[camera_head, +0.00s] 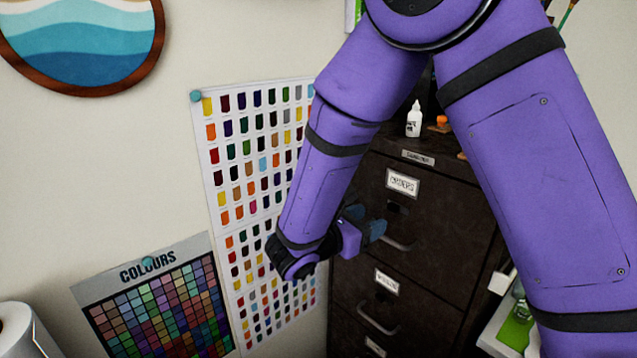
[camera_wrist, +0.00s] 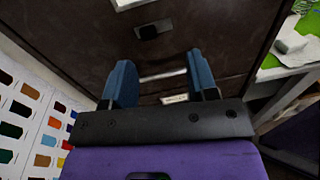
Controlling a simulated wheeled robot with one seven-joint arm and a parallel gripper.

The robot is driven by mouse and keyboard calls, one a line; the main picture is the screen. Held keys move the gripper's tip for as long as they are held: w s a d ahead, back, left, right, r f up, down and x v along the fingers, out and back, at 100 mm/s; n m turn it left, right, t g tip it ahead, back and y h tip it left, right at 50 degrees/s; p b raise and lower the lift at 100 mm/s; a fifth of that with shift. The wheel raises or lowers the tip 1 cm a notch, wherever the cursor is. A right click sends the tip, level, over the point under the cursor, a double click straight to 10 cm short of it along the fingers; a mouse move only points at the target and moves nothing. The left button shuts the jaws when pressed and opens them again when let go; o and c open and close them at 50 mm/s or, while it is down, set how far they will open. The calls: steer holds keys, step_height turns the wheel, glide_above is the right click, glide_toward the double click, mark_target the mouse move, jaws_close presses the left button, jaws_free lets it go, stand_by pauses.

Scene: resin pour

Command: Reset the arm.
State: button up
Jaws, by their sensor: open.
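My gripper (camera_head: 363,224) is at the end of my purple arm, in front of the dark filing cabinet (camera_head: 440,215) in the head view. In the wrist view, the two blue fingers of my gripper (camera_wrist: 162,82) stand apart with nothing between them. A metal drawer handle (camera_wrist: 163,75) shows beyond and between the fingers. The gap between fingers and handle cannot be judged exactly. The drawers in view look shut. Part of the cabinet is hidden behind my arm.
A colour chart (camera_head: 225,190) hangs on the wall left of my gripper, with a "COLOURS" poster (camera_head: 165,300) below it. A white bottle (camera_head: 414,120) stands on the cabinet. A paper roll (camera_head: 18,330) is at the lower left. A table with a green item (camera_head: 515,333) is at the right.

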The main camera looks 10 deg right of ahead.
steer(key=s+d+r+m+g+y, duration=0.6)
steer(key=s+d+r+m+g, duration=0.35)
steer(key=s+d+m, duration=0.35)
steer(key=s+d+r+m+t+y, duration=0.1)
steer(key=s+r+m+t+y, duration=0.5)
steer(key=s+m+y, duration=0.3)
steer(key=shift+s+d+r+m, duration=0.35)
steer(key=shift+s+r+m, duration=0.4)
steer(key=shift+s, duration=0.35)
steer(key=shift+f, duration=0.1)
